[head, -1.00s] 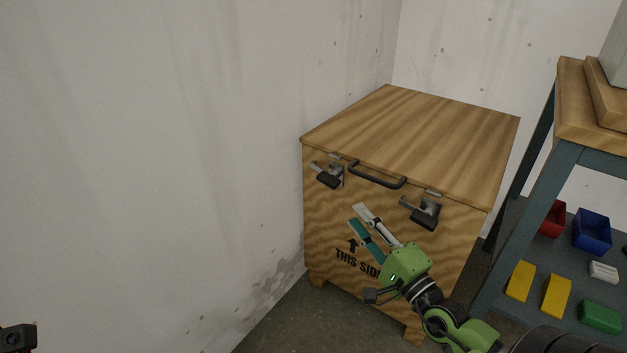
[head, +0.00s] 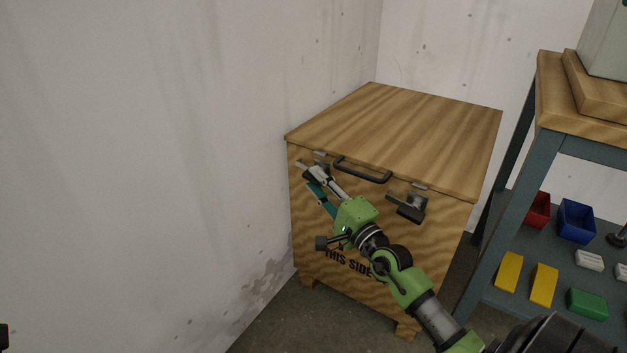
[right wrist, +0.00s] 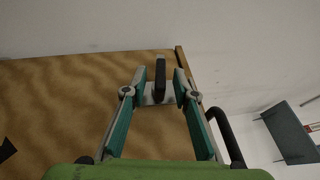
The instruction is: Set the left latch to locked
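The wooden crate (head: 420,135) stands in the corner with two latches on its front. The left latch (head: 322,164) is partly hidden behind my right gripper (head: 307,176) in the head view. In the right wrist view, the latch's dark lever (right wrist: 160,72) stands between the two fingertips of my right gripper (right wrist: 160,88). The fingers are open, one on each side of it, and I cannot tell whether they touch it. The right latch (head: 408,207) is apart from my gripper. My left gripper is not in view.
A black handle (head: 362,171) lies between the latches and also shows close to a finger in the right wrist view (right wrist: 226,138). The wall (head: 150,150) is close on the left. A shelf table (head: 555,145) with bins and blocks stands right.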

